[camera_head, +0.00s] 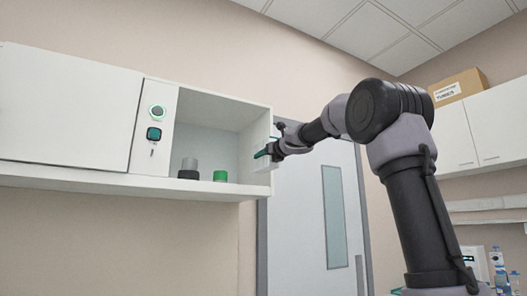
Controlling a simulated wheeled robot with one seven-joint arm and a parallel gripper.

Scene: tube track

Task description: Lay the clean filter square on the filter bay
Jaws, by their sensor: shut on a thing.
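My gripper (264,152) is at the right end of the white wall cabinet (225,192), in front of its right side wall. It is shut on a small pale thing (262,163) that shows just below the teal fingertips. The thing is too small and too close in colour to the cabinet to tell whether it is the clean filter square. I cannot make out a filter bay with certainty.
The open compartment holds a grey cylinder on a dark base (189,168) and a green cylinder (220,176). A door (311,230) stands behind my arm. A cardboard box (459,86) tops the right cabinets.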

